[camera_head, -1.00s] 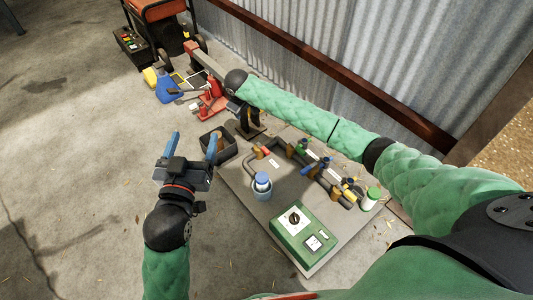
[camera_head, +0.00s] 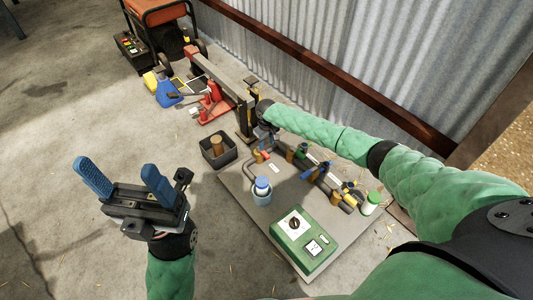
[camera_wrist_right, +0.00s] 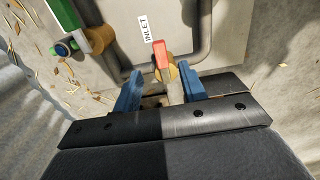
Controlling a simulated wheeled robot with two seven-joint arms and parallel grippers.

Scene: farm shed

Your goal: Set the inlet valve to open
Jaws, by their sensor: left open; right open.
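The inlet valve shows in the right wrist view as a brass body with a red handle (camera_wrist_right: 161,54), beside a white label (camera_wrist_right: 146,27) reading "INLET". In the head view its red handle (camera_head: 265,155) is at the far end of the pipework on the grey board (camera_head: 240,192). My right gripper (camera_wrist_right: 160,90) is open, its blue fingers on either side of the valve in its view; contact cannot be told. In the head view the right gripper (camera_head: 265,130) is partly hidden by its wrist. My left gripper (camera_head: 125,176) is open and empty, left of the board.
A black bin (camera_head: 218,153) and red jack (camera_head: 212,106) stand beyond. Bare floor lies left.

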